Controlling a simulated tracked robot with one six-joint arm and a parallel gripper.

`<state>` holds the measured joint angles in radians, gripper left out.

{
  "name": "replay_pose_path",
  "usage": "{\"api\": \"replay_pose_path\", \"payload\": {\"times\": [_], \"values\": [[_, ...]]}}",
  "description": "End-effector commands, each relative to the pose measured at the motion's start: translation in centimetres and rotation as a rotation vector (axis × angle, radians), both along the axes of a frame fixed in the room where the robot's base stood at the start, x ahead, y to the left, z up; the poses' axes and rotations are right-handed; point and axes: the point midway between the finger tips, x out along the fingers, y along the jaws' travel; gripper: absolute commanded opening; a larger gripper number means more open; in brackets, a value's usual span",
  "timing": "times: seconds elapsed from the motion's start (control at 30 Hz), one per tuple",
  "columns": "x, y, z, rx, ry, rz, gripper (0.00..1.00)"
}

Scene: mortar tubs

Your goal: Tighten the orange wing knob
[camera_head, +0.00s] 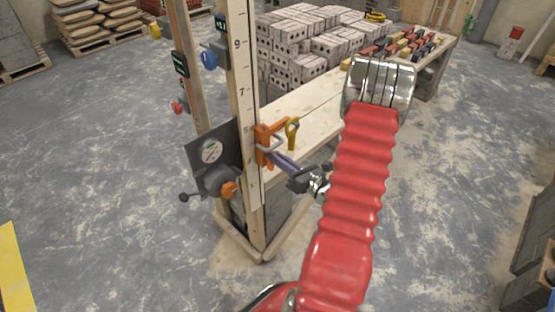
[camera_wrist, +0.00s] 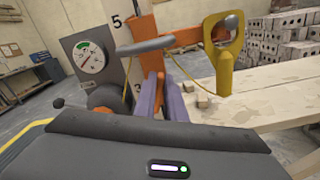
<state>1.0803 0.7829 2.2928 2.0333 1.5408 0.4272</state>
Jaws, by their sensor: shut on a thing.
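Some orange also shows by the box's dial in the wrist view (camera_wrist: 101,112). My gripper (camera_head: 272,155) reaches in from the right. In the wrist view orange shows between the fingers (camera_wrist: 164,98). The exact contact is hidden.
A yellow handle (camera_wrist: 224,70) hangs at the clamp's right end. A black ball lever (camera_head: 184,197) sticks out left of the box. The wooden bench (camera_head: 300,105) with stacked blocks (camera_head: 300,45) lies behind.

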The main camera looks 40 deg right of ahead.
Motion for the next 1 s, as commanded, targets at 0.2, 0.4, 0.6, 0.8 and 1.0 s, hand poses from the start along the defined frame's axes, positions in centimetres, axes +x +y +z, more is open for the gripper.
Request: {"api": "replay_pose_path", "payload": {"times": [0.2,0.4,0.6,0.8,1.0], "values": [[0.0,-0.3,-0.2,0.206,0.006,0.001,0.0],[0.0,-0.6,-0.4,0.396,0.011,0.002,0.0],[0.0,-0.8,-0.7,0.587,0.015,0.004,0.0],[0.0,-0.9,-1.1,0.778,0.022,0.006,0.0],[0.1,-0.9,-1.4,0.958,0.028,0.008,0.0]]}}
